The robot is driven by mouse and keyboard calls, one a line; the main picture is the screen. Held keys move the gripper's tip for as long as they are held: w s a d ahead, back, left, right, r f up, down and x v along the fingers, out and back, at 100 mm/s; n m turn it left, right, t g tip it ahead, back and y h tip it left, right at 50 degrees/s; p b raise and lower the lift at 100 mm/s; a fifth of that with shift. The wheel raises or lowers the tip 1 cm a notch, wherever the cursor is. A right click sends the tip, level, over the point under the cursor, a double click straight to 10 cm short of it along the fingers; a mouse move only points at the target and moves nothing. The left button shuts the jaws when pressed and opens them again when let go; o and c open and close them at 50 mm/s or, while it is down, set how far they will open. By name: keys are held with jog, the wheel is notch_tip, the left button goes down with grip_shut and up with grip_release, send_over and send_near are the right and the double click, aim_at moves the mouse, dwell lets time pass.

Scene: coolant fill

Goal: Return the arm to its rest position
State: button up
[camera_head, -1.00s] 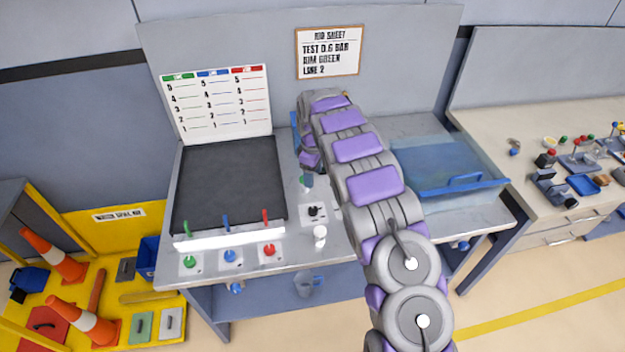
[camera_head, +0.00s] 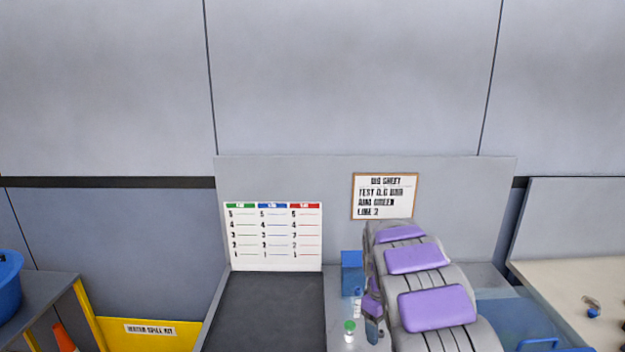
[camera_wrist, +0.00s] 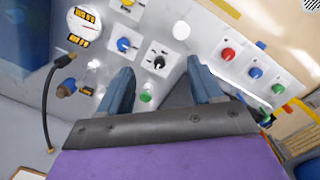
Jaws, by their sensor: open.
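My arm, grey with purple pads, reaches over the grey workbench in the head view. Its gripper end (camera_head: 374,325) points down beside a small green-capped bottle (camera_head: 349,331). In the wrist view my gripper (camera_wrist: 160,82) has two blue-grey fingers spread apart with nothing between them. A green-topped item (camera_wrist: 146,97) shows between and beyond the fingers. Below lie a black selector knob (camera_wrist: 159,62), a blue knob (camera_wrist: 124,44) and a round gauge (camera_wrist: 84,24). The lower arm is out of the head view.
A dark panel (camera_head: 265,315) covers the bench's left part. A blue box (camera_head: 352,272) stands behind the gripper and a translucent blue tray (camera_head: 515,320) lies to the right. A wall chart (camera_head: 273,238) and job sheet (camera_head: 385,196) are at the back. The space above is clear.

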jog(key=s+r+m+b, duration=0.2)
jog(key=s+r, duration=0.1)
jog(key=s, duration=0.7)
jog(key=s+r+m+b, duration=0.1)
jog(key=s+r+m, duration=0.15)
jog(key=s, duration=0.65)
jog(key=s+a+f+m+b, duration=0.1)
jog(key=s+f, duration=0.1)
jog(key=s, duration=1)
jog(key=s+a+f+m+g+b, duration=0.1)
jog(key=s+a+f+m+b, duration=0.1)
jog(key=s, duration=1)
jog(key=shift+a+f+y, duration=0.2)
jog(key=shift+f+y, duration=0.05)
jog(key=shift+y, duration=0.15)
